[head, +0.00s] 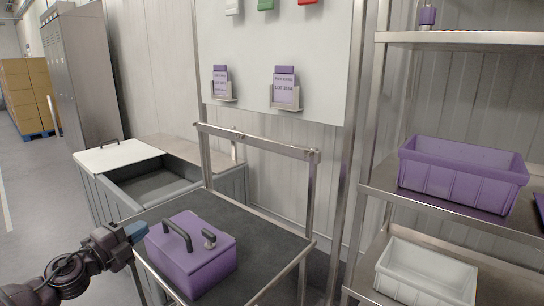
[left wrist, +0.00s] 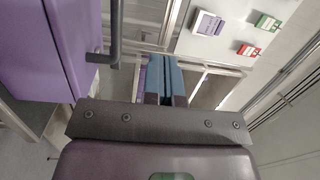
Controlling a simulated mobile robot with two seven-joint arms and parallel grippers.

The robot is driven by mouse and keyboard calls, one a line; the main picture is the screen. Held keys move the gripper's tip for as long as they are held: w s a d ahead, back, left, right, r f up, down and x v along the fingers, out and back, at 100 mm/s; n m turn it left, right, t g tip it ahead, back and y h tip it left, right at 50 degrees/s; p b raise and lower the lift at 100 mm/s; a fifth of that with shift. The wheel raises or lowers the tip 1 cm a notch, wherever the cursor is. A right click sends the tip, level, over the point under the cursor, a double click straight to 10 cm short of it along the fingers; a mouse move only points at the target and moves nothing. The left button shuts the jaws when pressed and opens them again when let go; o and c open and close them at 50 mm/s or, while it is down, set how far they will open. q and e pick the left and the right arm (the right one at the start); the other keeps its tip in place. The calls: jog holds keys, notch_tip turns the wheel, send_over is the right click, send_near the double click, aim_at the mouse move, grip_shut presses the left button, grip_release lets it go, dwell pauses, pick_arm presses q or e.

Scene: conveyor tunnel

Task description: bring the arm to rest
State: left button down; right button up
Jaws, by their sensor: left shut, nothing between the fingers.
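My left gripper (head: 136,232) comes in from the lower left in the head view. Its blue fingers are shut with nothing between them; they also show closed together in the left wrist view (left wrist: 165,80). The gripper is just left of a purple box (head: 195,262) with a dark handle on its lid, which sits on a dark-topped cart. Whether the fingers touch the box cannot be told from the head view; in the left wrist view the box (left wrist: 45,50) stands to the left, apart from the fingers. My right gripper is in neither view.
The cart (head: 262,243) has a metal frame and a raised rail. A grey bin (head: 100,190) with a white lid (head: 115,157) stands behind it. A shelf at right holds a purple tub (head: 460,180) and a white tub (head: 425,275). Open floor (head: 30,190) lies at left.

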pick_arm(q)
jog(key=s+d+f+n+g+y, duration=0.2)
jog(key=s+f+n+y, duration=0.2)
jog(key=s+f+n, duration=0.7)
jog(key=s+d+f+n+g+y, duration=0.2)
jog(key=s+f+n+y, duration=0.3)
jog(key=s+f+n, duration=0.6)
jog(key=s+f, duration=0.8)
jog(key=s, duration=0.1)
jog(key=shift+g+y, duration=0.3)
jog(key=shift+s+d, duration=0.1)
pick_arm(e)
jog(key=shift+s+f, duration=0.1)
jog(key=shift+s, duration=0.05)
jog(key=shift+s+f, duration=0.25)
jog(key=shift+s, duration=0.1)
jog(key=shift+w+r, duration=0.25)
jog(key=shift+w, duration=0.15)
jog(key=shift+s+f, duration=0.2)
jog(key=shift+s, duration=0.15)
